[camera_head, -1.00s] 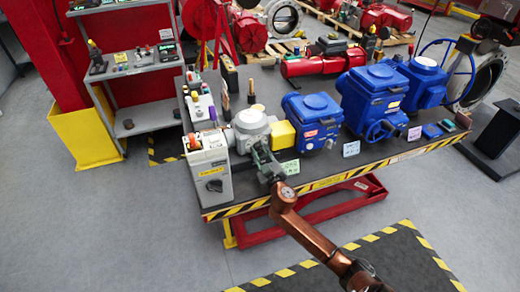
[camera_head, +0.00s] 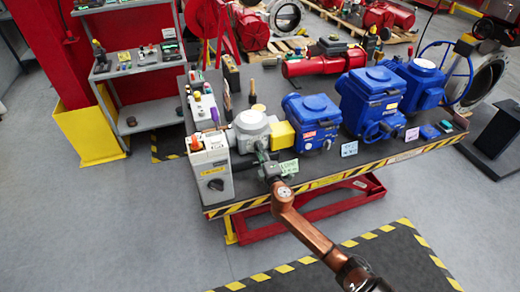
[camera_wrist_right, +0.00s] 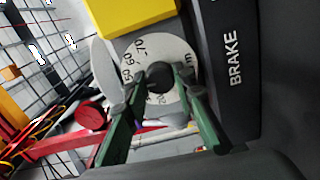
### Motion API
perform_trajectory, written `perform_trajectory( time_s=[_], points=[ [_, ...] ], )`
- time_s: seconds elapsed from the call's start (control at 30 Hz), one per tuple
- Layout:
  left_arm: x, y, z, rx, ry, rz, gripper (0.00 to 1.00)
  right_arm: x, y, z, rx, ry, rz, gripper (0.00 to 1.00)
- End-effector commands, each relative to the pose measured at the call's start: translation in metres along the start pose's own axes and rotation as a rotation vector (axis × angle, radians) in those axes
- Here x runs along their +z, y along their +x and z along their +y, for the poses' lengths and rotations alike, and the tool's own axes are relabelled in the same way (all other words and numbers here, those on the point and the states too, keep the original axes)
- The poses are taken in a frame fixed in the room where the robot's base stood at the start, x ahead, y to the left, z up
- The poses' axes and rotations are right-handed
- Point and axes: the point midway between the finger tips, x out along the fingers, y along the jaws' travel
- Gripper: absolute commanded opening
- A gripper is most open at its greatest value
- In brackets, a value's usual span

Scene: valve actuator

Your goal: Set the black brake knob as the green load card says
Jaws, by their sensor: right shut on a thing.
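The black brake knob (camera_wrist_right: 160,77) sits in the middle of a pale round dial (camera_wrist_right: 184,58) with printed numbers, of which 50, 60 and 70 can be made out. My right gripper (camera_wrist_right: 157,88) is shut on the knob, its green fingers on either side. White lettering BRAKE (camera_wrist_right: 233,58) is on the dark surface beside the dial. In the head view my right gripper (camera_head: 266,160) is at the grey round-bodied actuator (camera_head: 250,124), and hides the knob. The green load card (camera_head: 288,167) stands just right of the gripper; its text is too small to read. My left gripper is not in view.
A grey control box (camera_head: 211,172) with another black knob stands left of my gripper. A yellow block (camera_head: 282,135) and blue actuators (camera_head: 312,120) are to the right. The bench edge (camera_head: 335,178) is striped. Floor in front is clear.

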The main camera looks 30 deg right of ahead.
Motion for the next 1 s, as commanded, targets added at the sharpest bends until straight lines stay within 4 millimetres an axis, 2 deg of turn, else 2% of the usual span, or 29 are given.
perform_trajectory(
  time_s=[1.0],
  points=[
    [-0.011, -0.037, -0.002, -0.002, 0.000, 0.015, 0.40, 0.000, -0.001, -0.001, -0.001, -0.964, 0.004, 0.00]
  ],
)
